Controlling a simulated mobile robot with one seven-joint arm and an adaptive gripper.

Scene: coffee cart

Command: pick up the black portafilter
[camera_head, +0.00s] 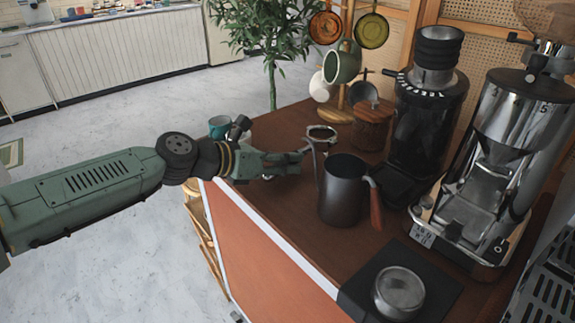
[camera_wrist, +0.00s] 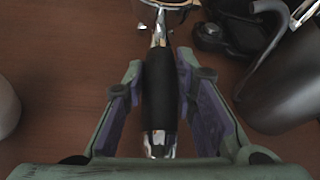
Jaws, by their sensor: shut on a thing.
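The black portafilter has a black handle (camera_wrist: 160,90) with a chrome end, pointing toward my wrist in the wrist view. Its metal neck and ring head lie at the top of that view. In the head view its metal ring (camera_head: 321,132) shows just beyond my gripper (camera_head: 292,162), and the handle is mostly hidden by the fingers. In the wrist view my gripper (camera_wrist: 160,72) has its fingers on both sides of the handle, shut on it. The portafilter is low over the brown counter; I cannot tell whether it touches it.
A dark kettle (camera_head: 343,190) with a thin spout and wooden handle stands close right of my gripper. A mug tree (camera_head: 352,95), a wooden-toned jar (camera_head: 372,125), a black grinder (camera_head: 428,110) and a chrome machine (camera_head: 500,150) stand beyond.

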